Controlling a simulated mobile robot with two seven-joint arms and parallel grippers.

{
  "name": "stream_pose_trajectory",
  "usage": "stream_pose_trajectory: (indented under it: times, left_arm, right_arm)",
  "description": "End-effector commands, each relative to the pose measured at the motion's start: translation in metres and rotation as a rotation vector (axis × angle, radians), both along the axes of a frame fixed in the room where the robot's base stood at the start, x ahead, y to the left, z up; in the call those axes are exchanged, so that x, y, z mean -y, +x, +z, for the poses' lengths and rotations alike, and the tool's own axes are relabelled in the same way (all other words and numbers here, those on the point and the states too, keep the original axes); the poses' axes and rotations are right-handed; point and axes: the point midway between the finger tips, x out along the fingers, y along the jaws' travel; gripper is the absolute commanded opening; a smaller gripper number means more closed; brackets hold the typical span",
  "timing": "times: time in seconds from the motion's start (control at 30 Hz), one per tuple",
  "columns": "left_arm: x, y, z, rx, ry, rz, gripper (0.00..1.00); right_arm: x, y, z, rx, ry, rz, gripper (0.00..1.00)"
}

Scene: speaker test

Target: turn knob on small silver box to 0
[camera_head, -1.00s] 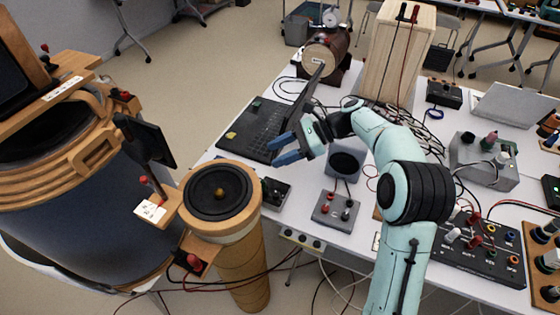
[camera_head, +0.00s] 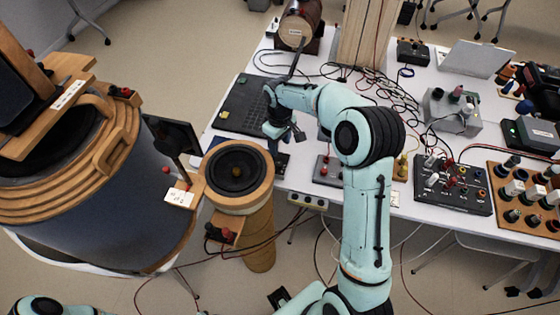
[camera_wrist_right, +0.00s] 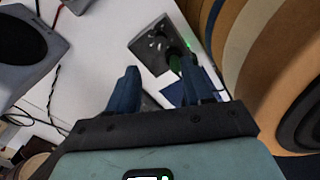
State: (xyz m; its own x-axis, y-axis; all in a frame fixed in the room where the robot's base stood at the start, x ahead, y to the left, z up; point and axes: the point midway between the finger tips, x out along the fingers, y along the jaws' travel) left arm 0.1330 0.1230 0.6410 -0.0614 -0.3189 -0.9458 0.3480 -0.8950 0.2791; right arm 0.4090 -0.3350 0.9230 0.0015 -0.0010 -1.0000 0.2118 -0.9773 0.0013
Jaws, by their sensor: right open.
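A small grey-silver box (camera_wrist_right: 148,44) with dark knobs and a green light lies on the white table in the right wrist view. In the head view a small dark-looking box (camera_head: 281,161), seemingly the same one, sits at the table's front edge, partly hidden by my fingers. The knob's setting is too small to read. My right gripper (camera_head: 285,140) is open and points down above the box, apart from it. In the right wrist view the blue fingers (camera_wrist_right: 158,70) are spread and empty, with the box beyond their tips. My left gripper is not in view.
A round wooden speaker (camera_head: 238,172) stands close in front of the box. A grey box with knobs (camera_head: 327,170) is to the right, and a larger silver box (camera_head: 452,111) stands farther right. Cables cross the table.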

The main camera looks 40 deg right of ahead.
Motion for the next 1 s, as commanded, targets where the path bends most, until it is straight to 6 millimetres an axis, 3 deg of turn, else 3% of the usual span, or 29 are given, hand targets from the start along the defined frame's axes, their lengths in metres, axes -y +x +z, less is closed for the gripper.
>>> stream_pose_trajectory:
  times: [0.3,0.5,0.7,0.97,1.0]
  left_arm:
    - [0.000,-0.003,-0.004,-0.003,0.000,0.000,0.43]
    - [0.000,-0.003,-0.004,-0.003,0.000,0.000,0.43]
    - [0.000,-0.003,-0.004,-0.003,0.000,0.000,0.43]
    - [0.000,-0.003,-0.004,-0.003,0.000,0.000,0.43]
    - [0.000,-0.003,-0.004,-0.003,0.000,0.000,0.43]
  right_arm:
    - [0.000,-0.001,-0.070,-0.006,0.003,-0.004,0.50]
    - [0.000,-0.001,-0.099,-0.004,0.002,-0.004,0.50]
    - [0.000,0.000,-0.110,-0.001,0.002,-0.005,0.50]
    - [0.000,0.000,-0.111,-0.001,0.002,-0.005,0.50]
    - [0.000,0.000,-0.111,-0.001,0.002,-0.005,0.37]
